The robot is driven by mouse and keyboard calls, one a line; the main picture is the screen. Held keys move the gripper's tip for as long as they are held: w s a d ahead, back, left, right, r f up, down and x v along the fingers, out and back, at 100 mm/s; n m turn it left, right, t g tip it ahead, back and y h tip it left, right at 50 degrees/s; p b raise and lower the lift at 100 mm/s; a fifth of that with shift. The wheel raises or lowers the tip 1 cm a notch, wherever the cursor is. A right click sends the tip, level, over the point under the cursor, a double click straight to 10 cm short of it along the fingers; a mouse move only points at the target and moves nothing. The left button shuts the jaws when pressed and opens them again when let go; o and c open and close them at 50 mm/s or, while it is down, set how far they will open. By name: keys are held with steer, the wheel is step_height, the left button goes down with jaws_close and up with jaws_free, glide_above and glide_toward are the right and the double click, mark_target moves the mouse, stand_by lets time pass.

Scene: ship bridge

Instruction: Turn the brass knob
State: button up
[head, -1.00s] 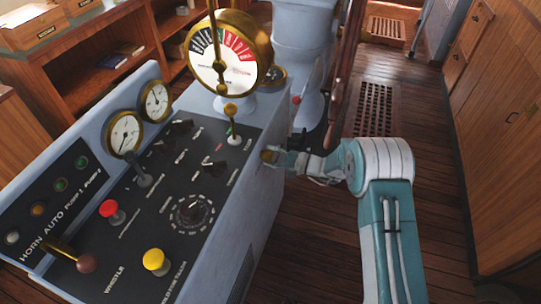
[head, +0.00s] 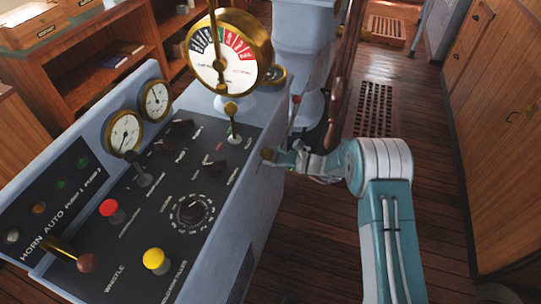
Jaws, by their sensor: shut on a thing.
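The brass knob (head: 266,154) sits on the right side face of the grey-blue console (head: 247,215), just below its top edge. It is small in the head view and partly covered by my gripper. My gripper (head: 275,157) reaches in from the right, its fingers at the knob, and is shut on it. The fingertips are small and partly hidden, so the exact grip on the knob is hard to see.
The console top carries a large brass-rimmed dial (head: 230,55), a red button (head: 110,209), a yellow button (head: 155,260) and several switches. A grey pedestal (head: 305,60) stands behind the knob. The wooden floor to the right is open.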

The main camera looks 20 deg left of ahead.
steer(key=shift+f+m, duration=0.1)
steer(key=shift+m, duration=1)
steer(key=o, duration=1.1)
steer(key=shift+a, duration=0.1)
steer(key=shift+o, duration=0.2)
steer(key=w+d, duration=0.2)
steer(key=d, duration=1)
